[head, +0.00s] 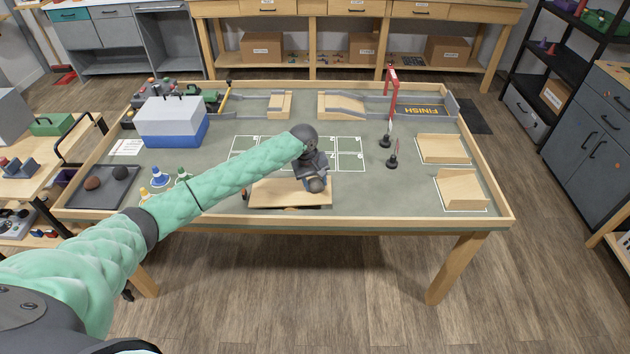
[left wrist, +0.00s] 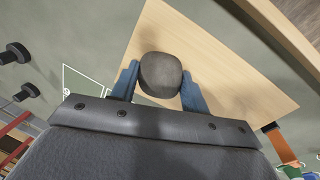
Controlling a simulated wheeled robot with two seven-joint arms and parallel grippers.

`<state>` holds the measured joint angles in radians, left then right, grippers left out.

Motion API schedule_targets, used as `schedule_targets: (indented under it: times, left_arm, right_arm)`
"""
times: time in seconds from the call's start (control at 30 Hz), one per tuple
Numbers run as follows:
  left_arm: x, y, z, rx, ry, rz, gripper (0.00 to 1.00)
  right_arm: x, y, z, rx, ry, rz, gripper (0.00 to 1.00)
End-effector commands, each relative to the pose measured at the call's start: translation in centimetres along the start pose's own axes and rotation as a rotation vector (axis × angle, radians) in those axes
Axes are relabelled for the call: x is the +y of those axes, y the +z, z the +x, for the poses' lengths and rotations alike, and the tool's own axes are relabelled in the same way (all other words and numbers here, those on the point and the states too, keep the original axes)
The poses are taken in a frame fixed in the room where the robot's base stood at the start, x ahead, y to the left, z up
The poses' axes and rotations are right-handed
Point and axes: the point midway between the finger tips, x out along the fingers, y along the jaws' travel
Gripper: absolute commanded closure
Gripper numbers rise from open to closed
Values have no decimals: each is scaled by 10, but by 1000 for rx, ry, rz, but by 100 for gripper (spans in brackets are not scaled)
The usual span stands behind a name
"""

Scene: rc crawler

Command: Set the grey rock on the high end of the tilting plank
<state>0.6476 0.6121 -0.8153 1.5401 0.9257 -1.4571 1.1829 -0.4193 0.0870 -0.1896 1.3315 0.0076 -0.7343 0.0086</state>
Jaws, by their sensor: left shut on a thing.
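The grey rock (left wrist: 160,75) is between the two blue fingers of my left gripper (left wrist: 158,88), which is shut on it. In the head view my left gripper (head: 315,184) is over the right part of the tilting plank (head: 268,193), near the front edge of the table. The wooden plank also fills much of the left wrist view (left wrist: 225,75), below the rock. I cannot tell whether the rock touches the plank. The plank's tilt is hard to read, and my gripper hides part of its right side. My right gripper is not in view.
A grey tray (head: 125,196) at the left holds a reddish rock (head: 92,182) and a darker one. Small cones (head: 160,179) stand left of the plank. A blue-and-white box (head: 173,125) is behind. Gate posts (head: 391,161) and wooden ramps (head: 460,190) are at the right.

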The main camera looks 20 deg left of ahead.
Motion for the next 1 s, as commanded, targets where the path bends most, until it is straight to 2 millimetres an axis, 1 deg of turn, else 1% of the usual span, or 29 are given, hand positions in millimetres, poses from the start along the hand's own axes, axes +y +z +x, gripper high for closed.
schedule_targets:
  times: [1.0]
  left_arm:
    - [-4, 0, 20, 0, 0, 0, 83]
  right_arm:
    - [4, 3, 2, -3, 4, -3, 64]
